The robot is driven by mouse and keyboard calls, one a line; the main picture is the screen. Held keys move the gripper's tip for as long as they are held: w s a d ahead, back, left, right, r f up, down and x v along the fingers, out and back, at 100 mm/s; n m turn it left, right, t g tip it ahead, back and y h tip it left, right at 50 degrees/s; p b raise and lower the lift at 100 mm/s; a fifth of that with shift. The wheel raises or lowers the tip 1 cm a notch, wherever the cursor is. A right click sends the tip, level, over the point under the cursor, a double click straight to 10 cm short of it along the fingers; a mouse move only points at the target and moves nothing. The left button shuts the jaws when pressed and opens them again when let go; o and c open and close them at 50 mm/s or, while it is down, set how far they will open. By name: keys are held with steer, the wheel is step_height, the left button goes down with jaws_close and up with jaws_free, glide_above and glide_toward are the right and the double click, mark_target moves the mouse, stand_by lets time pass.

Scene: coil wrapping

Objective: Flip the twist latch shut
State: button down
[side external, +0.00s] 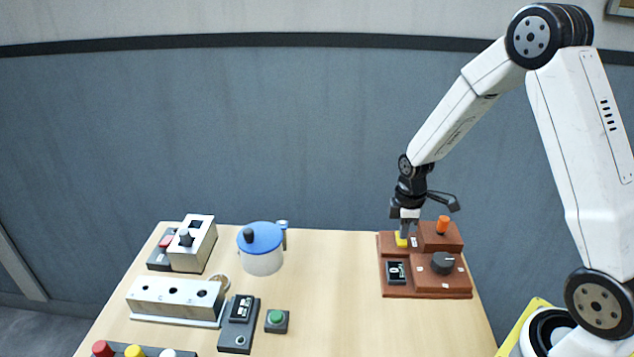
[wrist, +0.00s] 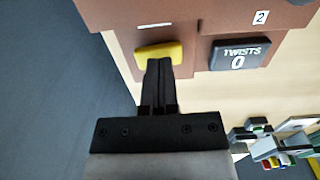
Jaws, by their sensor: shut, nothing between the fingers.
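The brown coil-wrapping station (side external: 427,285) stands at the right of the table. A yellow latch piece (side external: 401,240) sits at its back left; in the wrist view the yellow piece (wrist: 159,54) lies just beyond my fingertips. My gripper (side external: 405,232) points down at it, shut and empty. In the wrist view my gripper (wrist: 159,62) has its fingers together against or very near the yellow piece's edge; I cannot tell if they touch. A dark counter (wrist: 240,55) beside it reads TWISTS 0.
On the station are an orange peg (side external: 442,224) and a black knob (side external: 443,263). A blue-lidded pot (side external: 262,250), a block with holes (side external: 177,298) and a green-button box (side external: 277,321) stand left. The table's middle is clear.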

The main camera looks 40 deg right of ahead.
mark_target(402, 244)
step_height(402, 244, up, 14)
steer(key=s+a, duration=0.1)
steer(key=shift+a+f, duration=0.15)
steer(key=shift+f, duration=0.05)
stand_by(0.3)
steer(key=shift+a, duration=0.1)
steer(key=s+a+f+m+t, duration=0.2)
steer(key=s+a+f+m, duration=0.3)
steer(key=s+a+m, duration=0.3)
steer(key=shift+s+a+f+m, duration=0.25)
steer(key=shift+a+m, duration=0.25)
steer(key=shift+a, duration=0.7)
